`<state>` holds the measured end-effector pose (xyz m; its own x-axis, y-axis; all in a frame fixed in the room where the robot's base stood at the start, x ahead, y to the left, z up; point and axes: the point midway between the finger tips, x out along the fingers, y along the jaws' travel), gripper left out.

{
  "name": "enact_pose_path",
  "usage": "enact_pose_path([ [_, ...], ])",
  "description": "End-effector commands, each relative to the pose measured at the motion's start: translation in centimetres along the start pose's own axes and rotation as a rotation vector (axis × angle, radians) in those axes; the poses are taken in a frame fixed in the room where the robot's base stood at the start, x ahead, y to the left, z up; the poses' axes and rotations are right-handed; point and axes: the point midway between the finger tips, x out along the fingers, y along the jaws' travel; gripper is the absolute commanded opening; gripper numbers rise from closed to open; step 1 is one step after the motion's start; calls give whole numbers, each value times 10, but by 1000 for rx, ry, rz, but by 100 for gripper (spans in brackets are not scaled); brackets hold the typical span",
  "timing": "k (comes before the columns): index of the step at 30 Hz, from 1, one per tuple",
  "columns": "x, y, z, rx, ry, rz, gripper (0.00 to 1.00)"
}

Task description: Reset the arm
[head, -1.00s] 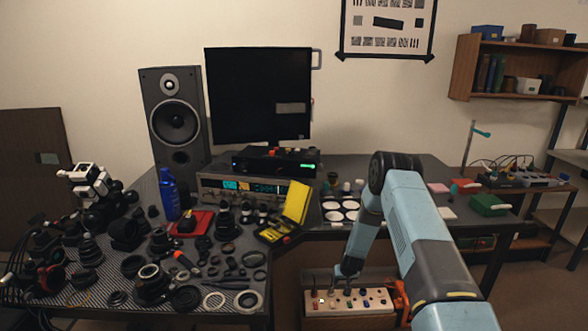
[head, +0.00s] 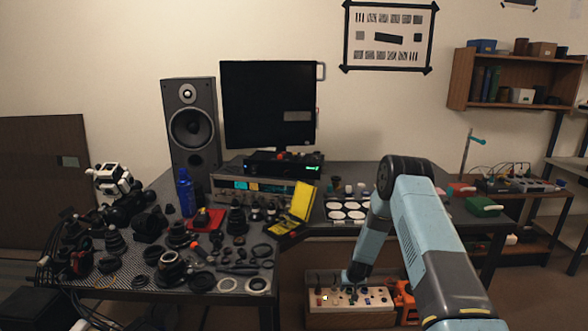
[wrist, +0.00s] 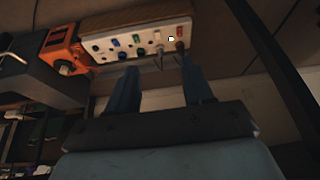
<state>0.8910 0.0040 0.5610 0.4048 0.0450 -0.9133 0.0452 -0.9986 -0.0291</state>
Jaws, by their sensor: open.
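My blue arm reaches forward at the right of the head view and bends down at its dark elbow joint. My gripper (head: 352,283) is at its low end, small, over a low box (head: 322,314) with a pale top and coloured pegs or knobs. In the wrist view, the two fingers of my gripper (wrist: 160,78) are apart with nothing between them. The pale box top (wrist: 142,42) lies past the fingertips. I cannot tell whether the fingers touch the box.
An orange device (head: 404,302) stands at the box's right end; it also shows in the wrist view (wrist: 62,48). The dark bench (head: 85,291) at left is crowded with lens parts. A green box (head: 484,206) sits on the right table. Floor shows at the right.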

Motion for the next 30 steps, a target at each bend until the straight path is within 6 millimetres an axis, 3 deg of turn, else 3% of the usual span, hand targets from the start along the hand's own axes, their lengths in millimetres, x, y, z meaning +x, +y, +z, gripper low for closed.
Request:
enact_pose_path([
  [11, -71, -4, -40, -9, 11, -8, 51],
  [21, -195, -10, -82, -24, 23, -14, 51],
  [30, -308, -17, -96, -32, 31, -14, 51],
])
